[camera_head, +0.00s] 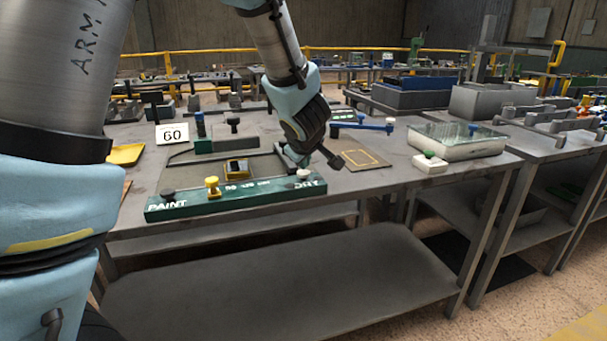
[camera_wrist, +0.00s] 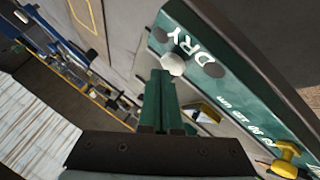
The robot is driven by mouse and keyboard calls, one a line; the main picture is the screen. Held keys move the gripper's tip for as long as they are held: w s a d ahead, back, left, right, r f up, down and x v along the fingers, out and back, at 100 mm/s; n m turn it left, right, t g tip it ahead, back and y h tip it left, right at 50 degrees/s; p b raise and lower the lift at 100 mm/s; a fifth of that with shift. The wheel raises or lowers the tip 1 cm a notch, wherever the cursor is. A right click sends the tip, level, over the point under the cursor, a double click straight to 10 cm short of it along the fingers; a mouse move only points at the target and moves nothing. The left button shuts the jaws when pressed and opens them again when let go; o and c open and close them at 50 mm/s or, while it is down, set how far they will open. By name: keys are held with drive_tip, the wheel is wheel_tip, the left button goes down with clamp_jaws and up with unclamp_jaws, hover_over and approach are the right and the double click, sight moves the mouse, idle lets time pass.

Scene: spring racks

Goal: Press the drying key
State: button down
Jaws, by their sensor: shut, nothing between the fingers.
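The long green panel (camera_head: 240,194) lies along the front edge of the table, with PAINT at its left end and DRY at its right end. A whitish round key (camera_head: 303,173) stands beside the DRY label. The same key (camera_wrist: 173,64) shows in the wrist view just past my fingertips. My gripper (camera_head: 296,161) points down over the DRY end, its green fingers shut and empty. In the wrist view the fingertips (camera_wrist: 161,73) overlap the near side of the key. I cannot tell whether they touch it.
A small yellow-and-dark block (camera_head: 236,169) sits behind the panel. A 60 sign (camera_head: 172,133) stands at the back left. A glass-topped box (camera_head: 457,141) is at the right.

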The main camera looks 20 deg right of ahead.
sight(304, 174)
drive_tip(key=shift+f+b, duration=0.45)
drive_tip(key=shift+f, duration=0.2)
idle(0.8)
drive_tip(key=shift+r+p, duration=1.1)
drive_tip(key=shift+p, duration=0.1)
wheel_tip(304, 174, up, 5)
drive_tip(key=p, duration=0.5)
idle(0.6)
